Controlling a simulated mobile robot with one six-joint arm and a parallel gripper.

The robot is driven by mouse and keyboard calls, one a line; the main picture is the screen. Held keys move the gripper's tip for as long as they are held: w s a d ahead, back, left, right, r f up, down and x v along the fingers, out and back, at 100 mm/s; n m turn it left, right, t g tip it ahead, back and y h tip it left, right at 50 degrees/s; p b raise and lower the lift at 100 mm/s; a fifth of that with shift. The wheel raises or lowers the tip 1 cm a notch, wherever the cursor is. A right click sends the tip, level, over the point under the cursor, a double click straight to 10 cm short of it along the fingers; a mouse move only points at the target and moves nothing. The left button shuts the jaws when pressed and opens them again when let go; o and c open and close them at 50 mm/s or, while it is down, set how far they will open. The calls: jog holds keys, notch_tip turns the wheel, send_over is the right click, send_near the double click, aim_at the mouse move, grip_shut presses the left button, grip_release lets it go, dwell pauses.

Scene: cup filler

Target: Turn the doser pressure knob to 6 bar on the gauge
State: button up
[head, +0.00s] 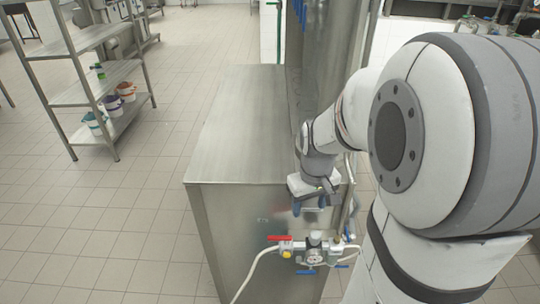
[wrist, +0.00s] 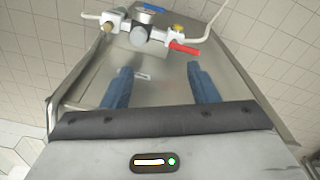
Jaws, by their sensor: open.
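The doser's valve assembly is mounted on the front of a steel cabinet. In the head view, a small round white gauge (head: 315,254) sits in its middle, and its reading is too small to make out.
A red handle (head: 279,238) and a blue handle (head: 306,272) sit close around the gauge. A pale hose (head: 254,270) hangs at left. The steel cabinet (head: 235,140) has a bare top. A shelf rack (head: 108,78) with buckets stands far left; the floor between is clear.

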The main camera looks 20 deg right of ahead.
jog(key=g, duration=0.1)
send_over(315, 233)
notch_tip(315, 233, down, 6)
jog(key=shift+n, duration=0.3)
notch_tip(315, 233, down, 12)
jog(key=shift+f+b, duration=0.1)
jog(key=shift+b, duration=0.2)
jog(key=shift+c, duration=0.5)
